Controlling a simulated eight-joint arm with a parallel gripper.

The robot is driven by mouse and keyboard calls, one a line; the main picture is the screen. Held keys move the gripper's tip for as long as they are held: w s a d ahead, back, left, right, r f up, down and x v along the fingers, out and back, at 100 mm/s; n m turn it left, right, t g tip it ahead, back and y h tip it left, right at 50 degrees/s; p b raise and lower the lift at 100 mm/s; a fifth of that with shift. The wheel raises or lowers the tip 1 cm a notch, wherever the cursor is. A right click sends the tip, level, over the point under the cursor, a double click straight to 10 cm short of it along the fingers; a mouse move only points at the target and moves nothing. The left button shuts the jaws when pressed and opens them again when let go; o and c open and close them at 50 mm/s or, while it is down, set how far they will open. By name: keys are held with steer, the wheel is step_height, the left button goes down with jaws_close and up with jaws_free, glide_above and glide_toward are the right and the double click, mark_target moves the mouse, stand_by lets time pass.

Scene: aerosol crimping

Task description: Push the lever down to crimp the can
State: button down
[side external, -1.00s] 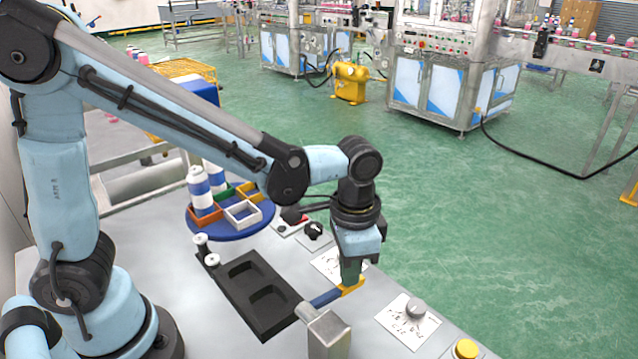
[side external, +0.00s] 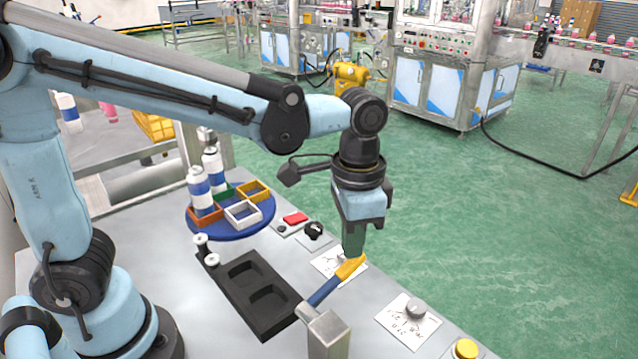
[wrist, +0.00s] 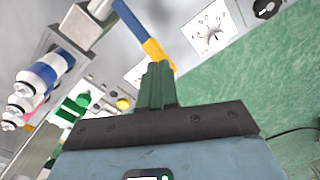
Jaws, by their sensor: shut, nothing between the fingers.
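The lever (side external: 327,289) has a blue bar and a yellow grip, and slopes up to the right from a square metal post (side external: 327,335). In the wrist view, the lever (wrist: 131,20) runs down to its yellow grip by my fingers. My gripper (side external: 353,254) is shut and empty, pointing down, with its fingertips at the yellow grip. Contact is hard to tell from a slight gap. Blue-and-white cans (side external: 204,193) stand at the round blue turntable (side external: 234,234). Cans (wrist: 45,72) also show in the wrist view. Which can is at the crimping spot cannot be told.
A black tray (side external: 232,300) with recesses lies left of the post. Along the table's right edge are a red switch (side external: 295,217), black knob (side external: 315,231), grey knob (side external: 415,308) and yellow button (side external: 466,348).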

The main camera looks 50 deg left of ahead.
step_height(320, 180, up, 9)
steer(key=shift+f, duration=0.15)
stand_by(0.9)
steer(key=s+a+f+n+t, duration=0.2)
steer(key=a+f+n+t, duration=0.1)
steer(key=a, duration=0.3)
steer(key=s+a+f+n+t, duration=0.2)
steer(key=a+f+n+t, duration=0.1)
steer(key=a, duration=0.4)
steer(key=shift+a+f+t, duration=0.25)
steer(key=shift+f+t, duration=0.35)
steer(key=shift+f, duration=0.35)
